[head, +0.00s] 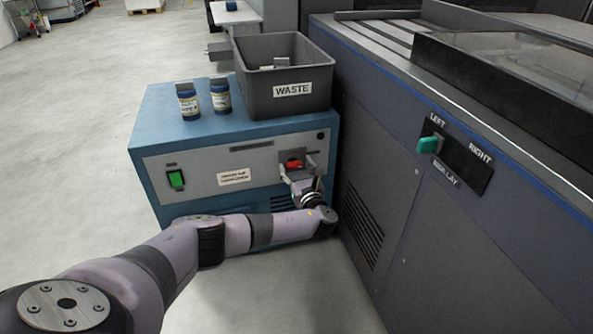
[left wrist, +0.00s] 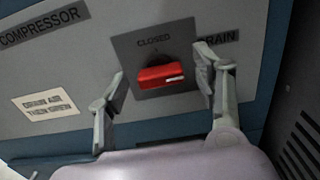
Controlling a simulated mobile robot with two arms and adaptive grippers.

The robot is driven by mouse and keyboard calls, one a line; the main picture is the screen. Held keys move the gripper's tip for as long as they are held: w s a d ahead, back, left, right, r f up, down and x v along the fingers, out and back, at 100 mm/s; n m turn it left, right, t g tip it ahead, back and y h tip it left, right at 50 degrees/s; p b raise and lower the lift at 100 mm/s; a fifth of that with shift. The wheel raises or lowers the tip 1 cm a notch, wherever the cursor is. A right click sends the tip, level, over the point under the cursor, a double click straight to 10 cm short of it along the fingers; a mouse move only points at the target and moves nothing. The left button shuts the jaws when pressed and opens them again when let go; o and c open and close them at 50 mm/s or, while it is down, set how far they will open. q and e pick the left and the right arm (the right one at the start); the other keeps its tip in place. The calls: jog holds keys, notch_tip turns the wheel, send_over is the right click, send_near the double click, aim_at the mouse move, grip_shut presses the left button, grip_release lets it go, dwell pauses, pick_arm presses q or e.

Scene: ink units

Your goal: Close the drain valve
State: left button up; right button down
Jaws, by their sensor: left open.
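The drain valve is a red handle (head: 294,164) on a dark plate on the front of the blue compressor (head: 222,120). In the left wrist view the red handle (left wrist: 161,76) lies roughly horizontal under the word CLOSED, with DRAIN lettered to its right. My left gripper (head: 299,172) is open in front of the plate. In the left wrist view its two fingers (left wrist: 161,84) stand apart, one to each side of the handle; I cannot tell whether either touches it. My right gripper is not in view.
A large machine (head: 400,190) with a teal lever (head: 430,144) stands close on the right.

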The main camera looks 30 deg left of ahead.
pick_arm(q)
jog(key=shift+c, duration=0.4)
jog(key=c, duration=1.1)
